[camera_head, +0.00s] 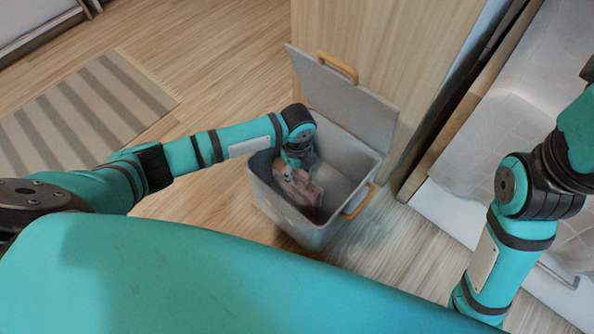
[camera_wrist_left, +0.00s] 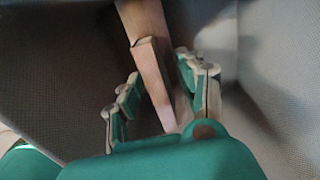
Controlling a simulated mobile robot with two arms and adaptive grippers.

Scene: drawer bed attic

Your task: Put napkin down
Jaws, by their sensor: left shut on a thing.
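The napkin (camera_head: 301,188) is a pinkish-beige cloth inside the grey box (camera_head: 277,213), toward its left side. My left gripper (camera_head: 290,163) reaches down into the box and is shut on the napkin. In the left wrist view the napkin (camera_wrist_left: 152,78) hangs as a folded strip between the fingers of my left gripper (camera_wrist_left: 160,95), with the grey box walls (camera_wrist_left: 50,80) around it. Whether the napkin touches the box floor is hard to tell. The right arm shows at the right edge of the head view, but its fingertips are out of the picture.
The box's grey lid (camera_head: 345,97) stands open at the back, with a wooden handle (camera_head: 338,67). A wooden panel (camera_head: 385,60) rises behind it. A striped rug (camera_head: 85,115) lies on the floor at the left. A bed-like white surface (camera_head: 490,130) stands at the right.

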